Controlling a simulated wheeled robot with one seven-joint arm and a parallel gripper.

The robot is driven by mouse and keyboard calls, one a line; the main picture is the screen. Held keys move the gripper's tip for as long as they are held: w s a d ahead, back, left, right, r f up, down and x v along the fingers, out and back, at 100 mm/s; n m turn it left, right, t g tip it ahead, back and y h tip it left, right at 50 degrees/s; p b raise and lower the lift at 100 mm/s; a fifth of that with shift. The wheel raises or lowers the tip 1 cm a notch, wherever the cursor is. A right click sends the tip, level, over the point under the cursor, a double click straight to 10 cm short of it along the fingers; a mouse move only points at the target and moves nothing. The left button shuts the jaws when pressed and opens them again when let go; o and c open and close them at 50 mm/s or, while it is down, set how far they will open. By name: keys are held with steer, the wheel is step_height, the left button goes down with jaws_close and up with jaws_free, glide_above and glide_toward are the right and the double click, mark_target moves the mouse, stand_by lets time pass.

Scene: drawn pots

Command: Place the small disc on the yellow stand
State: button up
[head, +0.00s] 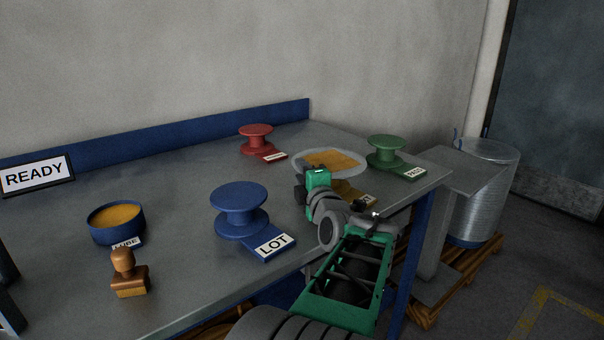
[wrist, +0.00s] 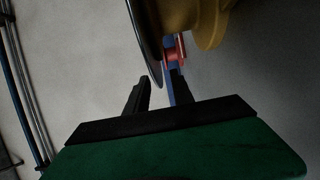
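The yellow stand (head: 350,190) is at the table's right front, partly hidden behind my arm. A thin grey disc (head: 299,160) lies over its top, with yellow showing in its middle. In the wrist view, the disc (wrist: 147,42) is seen nearly edge-on against the yellow stand (wrist: 208,22), and they appear to touch. My gripper (wrist: 160,78) is open, with its two dark fingers apart at the disc's edge and a gap visible around it. In the head view, my gripper (head: 308,188) is beside the stand's near left side.
A blue stand (head: 239,196) is to the left, a red stand (head: 256,132) behind, and a green stand (head: 386,147) to the right. A blue bowl (head: 105,233) and wooden stamp (head: 126,272) are at left. A READY sign (head: 36,175) stands behind them.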

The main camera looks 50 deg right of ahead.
steer(key=shift+s, duration=0.1)
steer(key=v, duration=0.7)
steer(key=shift+s+a+b, duration=0.25)
steer(key=shift+b, duration=0.05)
